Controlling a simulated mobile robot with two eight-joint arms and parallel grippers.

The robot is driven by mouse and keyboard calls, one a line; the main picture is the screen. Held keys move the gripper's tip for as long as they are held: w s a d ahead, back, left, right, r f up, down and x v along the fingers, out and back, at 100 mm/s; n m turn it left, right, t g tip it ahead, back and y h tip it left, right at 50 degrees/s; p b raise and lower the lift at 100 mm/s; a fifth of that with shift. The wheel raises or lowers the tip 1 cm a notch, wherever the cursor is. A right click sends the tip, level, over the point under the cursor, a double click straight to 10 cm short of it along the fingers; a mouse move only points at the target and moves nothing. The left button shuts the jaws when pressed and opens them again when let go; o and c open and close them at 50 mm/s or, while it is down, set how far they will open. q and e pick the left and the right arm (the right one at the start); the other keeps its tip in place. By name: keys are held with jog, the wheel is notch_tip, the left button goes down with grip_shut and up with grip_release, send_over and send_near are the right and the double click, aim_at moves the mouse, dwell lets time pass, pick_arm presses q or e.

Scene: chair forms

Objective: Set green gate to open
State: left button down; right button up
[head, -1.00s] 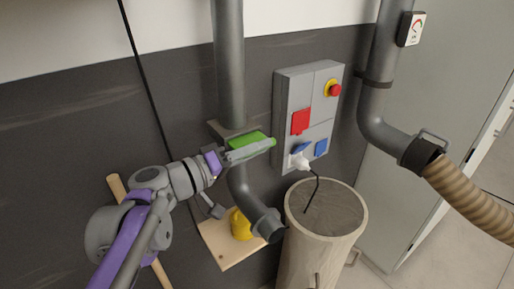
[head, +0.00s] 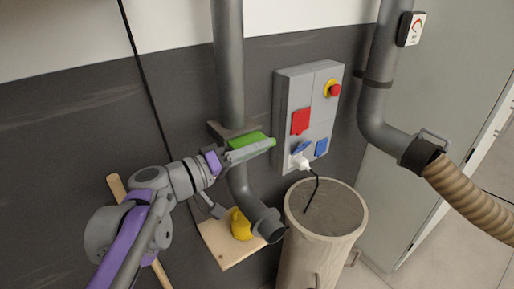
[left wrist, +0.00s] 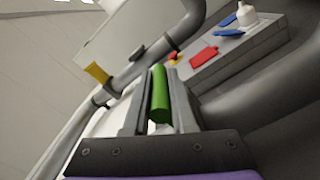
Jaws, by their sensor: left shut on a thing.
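The green gate (head: 248,139) is a bright green piece at a plate on the grey vertical pipe (head: 229,70), just above the pipe's bend. My left gripper (head: 262,147) reaches it from the left and is shut on it. In the left wrist view the green gate (left wrist: 159,95) appears as a green bar between the two grey fingers. In the head view the fingers cover part of the green piece, so its exact seat in the pipe is hard to see. My right gripper is not in view.
A grey socket box (head: 288,117) with a red cover and a red knob is close on the right. Below are a wooden shelf (head: 224,249) with a yellow object (head: 241,225) and a tall bin (head: 312,255). A brown hose (head: 470,194) hangs at right.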

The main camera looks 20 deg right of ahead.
pick_arm(q)
jog(key=s, duration=0.1)
jog(key=s+d+p, duration=0.1)
jog(key=s, duration=0.3)
jog(key=shift+d+p, duration=0.35)
jog(key=shift+d, duration=0.05)
jog(key=c, duration=0.8)
grip_release()
jog(key=shift+s+d, duration=0.1)
jog(key=shift+s, duration=0.1)
jog(key=shift+o, duration=0.2)
jog(key=shift+w, duration=0.1)
jog(key=v, duration=1.1)
jog(key=shift+b, duration=0.3)
